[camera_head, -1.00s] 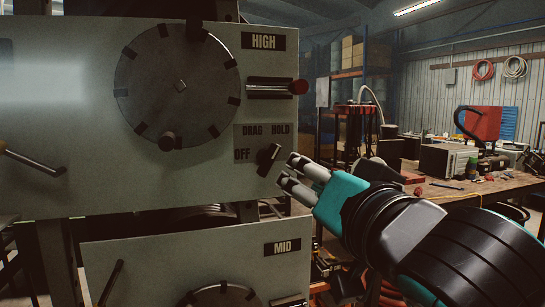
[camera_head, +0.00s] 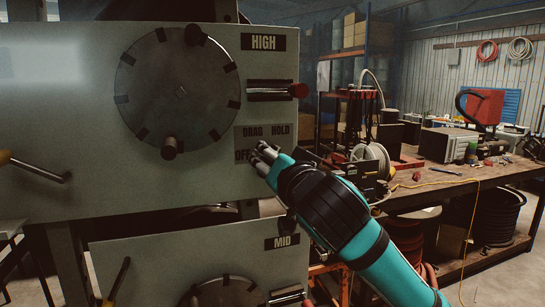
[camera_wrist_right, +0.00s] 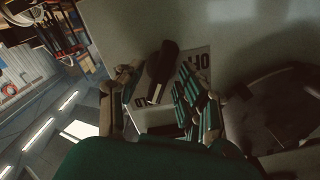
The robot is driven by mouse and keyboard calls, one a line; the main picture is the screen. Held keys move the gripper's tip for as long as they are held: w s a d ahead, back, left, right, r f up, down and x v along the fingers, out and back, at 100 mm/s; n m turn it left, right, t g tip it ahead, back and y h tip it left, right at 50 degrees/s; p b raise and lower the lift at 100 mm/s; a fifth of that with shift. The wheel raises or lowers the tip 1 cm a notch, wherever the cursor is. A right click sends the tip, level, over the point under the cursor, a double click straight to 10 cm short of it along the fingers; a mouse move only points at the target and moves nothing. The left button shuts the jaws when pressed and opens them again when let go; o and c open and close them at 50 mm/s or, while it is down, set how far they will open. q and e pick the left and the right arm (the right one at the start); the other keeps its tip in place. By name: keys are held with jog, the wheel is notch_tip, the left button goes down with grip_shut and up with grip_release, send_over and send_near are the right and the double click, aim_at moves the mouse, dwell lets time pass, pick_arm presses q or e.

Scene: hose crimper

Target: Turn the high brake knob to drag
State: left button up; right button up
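The high brake knob, a dark bar-shaped handle (camera_wrist_right: 162,70), shows in the right wrist view. It stands between the two fingers of my right gripper (camera_wrist_right: 157,84), with a gap on each side. In the head view my right gripper (camera_head: 264,155) is at the brake label (camera_head: 266,131) reading DRAG, HOLD and OFF, and hides the knob. The knob's exact setting cannot be told. The OFF lettering (camera_wrist_right: 202,66) lies beyond the right finger in the wrist view. The HIGH sign (camera_head: 263,42) is above. My left gripper is not in view.
The lower MID panel (camera_head: 200,255) sits beneath. A cluttered workbench (camera_head: 455,180) stands at the right, behind the machine.

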grip_shut()
jog(key=shift+n, duration=0.4)
jog(key=n+p, duration=0.1)
jog(key=n, duration=0.4)
jog(key=n+p, duration=0.1)
jog(key=n, duration=0.4)
jog(key=shift+s+a+n, duration=0.15)
jog(key=shift+a+n, duration=0.05)
jog(key=shift+n, duration=0.2)
dwell(0.5)
grip_release()
